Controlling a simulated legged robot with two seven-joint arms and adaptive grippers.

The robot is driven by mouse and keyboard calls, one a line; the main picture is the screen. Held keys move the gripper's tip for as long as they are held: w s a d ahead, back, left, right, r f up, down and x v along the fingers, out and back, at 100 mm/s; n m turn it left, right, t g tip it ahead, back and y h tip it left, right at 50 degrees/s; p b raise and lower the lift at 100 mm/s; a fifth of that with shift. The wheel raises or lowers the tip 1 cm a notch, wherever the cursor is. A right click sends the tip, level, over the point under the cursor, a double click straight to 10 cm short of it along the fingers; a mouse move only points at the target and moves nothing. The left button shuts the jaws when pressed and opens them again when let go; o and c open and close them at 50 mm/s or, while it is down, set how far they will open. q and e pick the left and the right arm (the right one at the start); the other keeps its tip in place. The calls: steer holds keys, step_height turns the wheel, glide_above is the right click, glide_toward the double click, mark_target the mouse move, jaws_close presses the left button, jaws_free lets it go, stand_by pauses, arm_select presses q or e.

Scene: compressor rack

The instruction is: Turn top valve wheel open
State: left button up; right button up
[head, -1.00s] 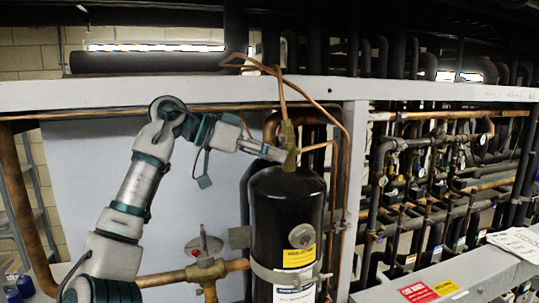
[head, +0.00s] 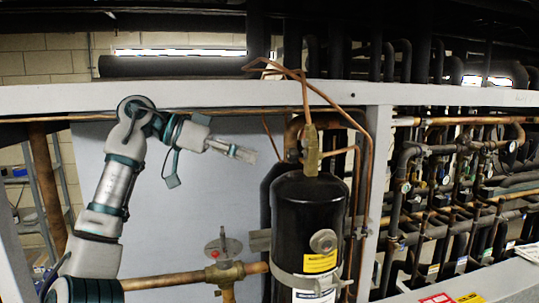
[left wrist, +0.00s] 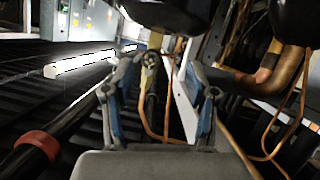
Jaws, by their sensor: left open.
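A round grey valve wheel (head: 223,247) with a reddish stem sits above a brass valve body (head: 225,271) on the copper pipe, left of the black tank. A tall brass valve fitting (head: 312,150) stands on top of the black tank (head: 310,215); I cannot make out a wheel on it. My left gripper (head: 248,155) is open and empty, left of the brass fitting with a gap between. In the left wrist view its spread fingers (left wrist: 160,75) frame a small round fitting (left wrist: 151,62) farther off. My right gripper is not in view.
A pale horizontal beam (head: 220,98) runs above the arm, with a pale upright post (head: 374,190) right of the tank. Thin copper tubes (head: 345,120) loop over the tank top. Dense pipework (head: 450,180) fills the right. A grey panel (head: 180,225) stands behind the arm.

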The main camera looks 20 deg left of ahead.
arm_select(q)
steer(key=a, duration=0.1)
steer(key=s+a, duration=0.1)
steer(key=a, duration=0.1)
steer(key=s+a, duration=0.1)
steer(key=shift+s+a, duration=0.15)
steer(key=shift+a, duration=0.05)
steer(key=shift+d, duration=0.3)
